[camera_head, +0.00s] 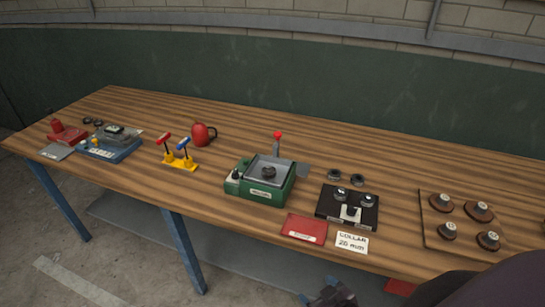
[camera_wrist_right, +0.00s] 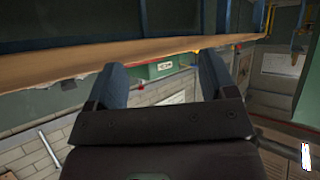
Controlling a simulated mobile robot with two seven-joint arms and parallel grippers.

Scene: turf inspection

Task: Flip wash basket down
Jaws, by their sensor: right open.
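A green wash unit (camera_head: 258,193) with a pale label on its front stands on the bench in the middle of the head view. A grey, square tray-like basket (camera_head: 276,163) sits in its top, with a dark round part (camera_head: 268,173) in it. A lever with a red knob (camera_head: 278,135) stands upright at its back. My right gripper (camera_head: 332,294) is below the bench's front edge, apart from the unit. In the right wrist view its fingers (camera_wrist_right: 162,72) are spread and empty. The green unit (camera_wrist_right: 163,67) shows beyond them, partly hidden. My left gripper is not in view.
On the wooden bench (camera_head: 120,178), a red booklet (camera_head: 305,229), a collar card (camera_head: 352,242) and a black fixture (camera_head: 348,206) lie right of the unit. A red jug (camera_head: 203,135) and yellow stand (camera_head: 180,162) are left. A green wall runs behind.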

